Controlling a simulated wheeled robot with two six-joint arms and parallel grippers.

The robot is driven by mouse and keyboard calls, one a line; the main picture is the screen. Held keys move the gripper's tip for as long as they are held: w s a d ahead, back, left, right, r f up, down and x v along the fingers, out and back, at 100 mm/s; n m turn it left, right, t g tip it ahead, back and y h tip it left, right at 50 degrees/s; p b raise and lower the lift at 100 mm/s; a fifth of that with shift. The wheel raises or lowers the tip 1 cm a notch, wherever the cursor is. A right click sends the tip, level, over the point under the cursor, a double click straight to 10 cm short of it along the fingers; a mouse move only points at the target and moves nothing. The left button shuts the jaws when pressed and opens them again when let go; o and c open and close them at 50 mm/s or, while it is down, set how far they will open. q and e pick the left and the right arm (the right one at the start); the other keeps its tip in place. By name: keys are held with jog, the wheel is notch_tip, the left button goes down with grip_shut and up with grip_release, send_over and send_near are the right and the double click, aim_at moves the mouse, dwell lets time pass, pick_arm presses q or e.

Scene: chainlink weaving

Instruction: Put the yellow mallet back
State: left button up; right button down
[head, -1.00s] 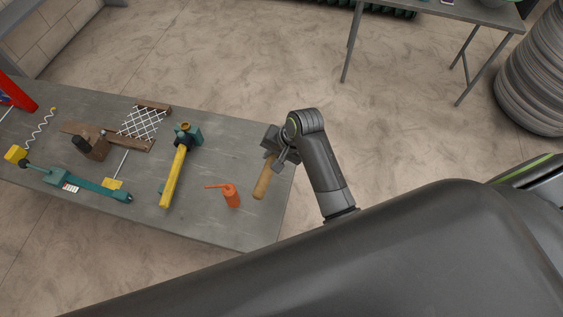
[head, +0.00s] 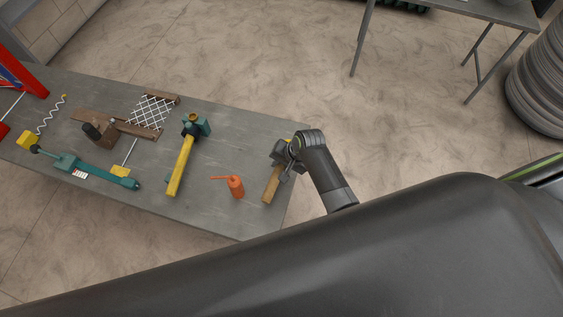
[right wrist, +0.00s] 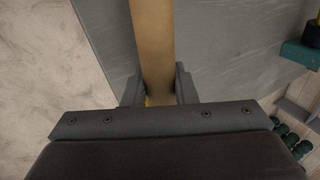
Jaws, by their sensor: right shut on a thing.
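My right gripper (head: 283,158) is at the right end of the grey workbench. It is shut on a tool with a plain wooden handle (head: 272,184), which I take to be the yellow mallet. The handle slants towards the bench's front edge. In the right wrist view the handle (right wrist: 153,40) runs up between the two fingers, with a sliver of yellow (right wrist: 147,101) at its lower end. The mallet's head is mostly hidden by the gripper. I cannot tell whether the mallet touches the bench. My left gripper is not in view.
On the workbench (head: 215,213), an orange oil can (head: 236,187) stands just left of the handle. Further left are a yellow bar (head: 180,167) by a teal vise-like piece (head: 203,126), a teal tool (head: 100,173) and a wire-mesh piece (head: 151,111).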

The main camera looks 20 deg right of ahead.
jog(key=c, duration=1.2)
grip_release()
jog(key=shift+o, duration=0.2)
jog(key=shift+f+b, duration=0.3)
jog(key=shift+b, duration=0.2)
jog(key=shift+r, duration=0.1)
jog(key=b+v, duration=0.1)
jog(key=v, duration=1.6)
jog(key=shift+s+r, duration=0.15)
jog(key=shift+s, duration=0.05)
